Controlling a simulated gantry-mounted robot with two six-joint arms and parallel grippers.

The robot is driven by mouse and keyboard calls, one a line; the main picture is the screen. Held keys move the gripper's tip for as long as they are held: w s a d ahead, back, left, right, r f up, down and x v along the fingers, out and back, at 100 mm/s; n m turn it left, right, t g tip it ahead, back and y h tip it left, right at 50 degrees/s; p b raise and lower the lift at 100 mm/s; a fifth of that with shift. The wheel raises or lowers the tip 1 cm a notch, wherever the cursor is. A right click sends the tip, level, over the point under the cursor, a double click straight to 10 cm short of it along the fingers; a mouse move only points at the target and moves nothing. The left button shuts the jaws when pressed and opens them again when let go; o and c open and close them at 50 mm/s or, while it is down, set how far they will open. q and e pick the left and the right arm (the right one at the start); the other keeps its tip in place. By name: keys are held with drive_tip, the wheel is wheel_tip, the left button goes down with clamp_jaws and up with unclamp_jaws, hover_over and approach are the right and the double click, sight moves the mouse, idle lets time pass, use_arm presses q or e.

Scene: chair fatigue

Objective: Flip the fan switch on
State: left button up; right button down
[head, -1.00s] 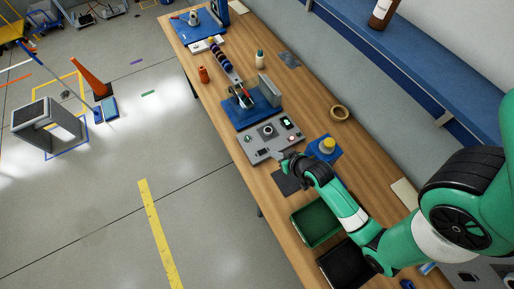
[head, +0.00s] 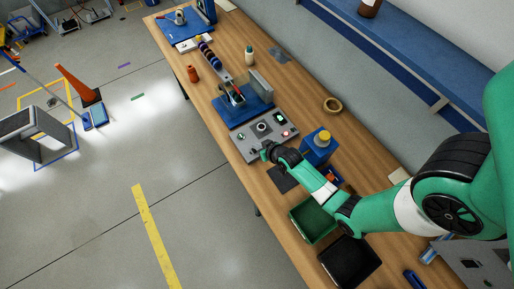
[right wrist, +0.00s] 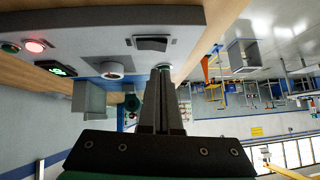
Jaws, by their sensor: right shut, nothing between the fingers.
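The grey control panel (head: 247,139) lies on the workbench with a round dial (head: 262,127) and a red-lit button (head: 285,133). In the right wrist view, the panel (right wrist: 205,22) fills the top, with a dark rocker switch (right wrist: 151,43), the dial (right wrist: 112,70), a red-lit button (right wrist: 35,46) and a green-lit display (right wrist: 55,69). No label reads clearly, so I cannot tell which control is the fan switch. My right gripper (head: 265,150) is shut and empty at the panel's near edge. Its fingertips (right wrist: 160,72) appear close to the rocker; contact is unclear. My left gripper is out of view.
A blue block with a yellow knob (head: 322,136) stands right of my right gripper. A green bin (head: 312,220) and a black bin (head: 349,262) are nearer. A blue-based fixture (head: 226,112) stands behind the panel. A tape roll (head: 332,105) lies to the right.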

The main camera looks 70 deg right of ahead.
sight(254, 150)
drive_tip(key=shift+a+f, duration=0.2)
drive_tip(key=shift+f, duration=1.05)
drive_tip(key=shift+f, duration=0.1)
drive_tip(key=shift+a+f+b, duration=0.1)
drive_tip(key=shift+f+b, duration=0.35)
drive_tip(key=shift+b, duration=0.15)
drive_tip(key=shift+r, duration=0.2)
drive_tip(key=shift+s+p, duration=0.15)
drive_tip(key=shift+p, duration=0.25)
drive_tip(key=shift+s+d+r, duration=0.15)
drive_tip(key=shift+s+d, duration=0.2)
drive_tip(key=shift+d, duration=0.3)
